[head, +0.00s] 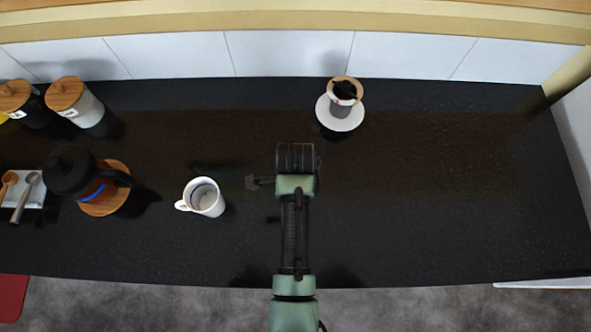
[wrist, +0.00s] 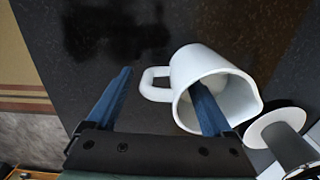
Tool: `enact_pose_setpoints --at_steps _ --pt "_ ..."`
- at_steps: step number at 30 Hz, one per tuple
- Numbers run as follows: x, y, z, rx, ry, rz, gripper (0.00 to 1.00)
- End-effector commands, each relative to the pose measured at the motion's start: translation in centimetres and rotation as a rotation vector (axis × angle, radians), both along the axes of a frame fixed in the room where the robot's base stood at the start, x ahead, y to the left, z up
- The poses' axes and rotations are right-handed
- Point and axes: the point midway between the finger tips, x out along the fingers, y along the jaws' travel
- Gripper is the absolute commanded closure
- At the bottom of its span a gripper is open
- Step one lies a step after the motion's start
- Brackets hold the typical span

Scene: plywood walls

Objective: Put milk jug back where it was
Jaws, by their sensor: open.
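The white milk jug (wrist: 228,95) shows close up in the wrist view, with a spout at right and a handle at left. My gripper (wrist: 162,79) is open with two blue fingers. The handle lies in the gap between the fingers. The right finger overlaps the jug's mouth, and its tip seems to be inside. In the head view my arm covers the gripper and the spot below it. A white cup with a handle (head: 205,199) stands left of the arm there; I cannot tell whether it is the same vessel.
A grey vessel on a white saucer (head: 340,119) stands at the back. A dark pot (head: 75,172) on a round wooden board (head: 104,205), lidded jars (head: 84,104) and spoons on a white tray (head: 35,195) are at left. The black counter (head: 460,190) is clear at right.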

Motion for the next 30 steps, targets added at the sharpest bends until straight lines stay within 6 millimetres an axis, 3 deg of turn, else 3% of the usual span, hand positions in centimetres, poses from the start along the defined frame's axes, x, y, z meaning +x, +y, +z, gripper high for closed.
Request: enact_pose_setpoints --at_steps 12,23,26,29,30 --pt "0.1 0.0 8.3 0.001 -0.004 -0.001 0.15" --pt "0.3 0.0 10.5 0.001 -0.016 0.01 0.15" --pt "3.0 0.1 12.4 -0.002 -0.131 0.079 0.15" --pt "8.1 0.2 17.2 -0.039 -0.372 0.23 0.15" --pt "10.5 0.2 20.2 -0.073 -0.496 0.305 0.15"
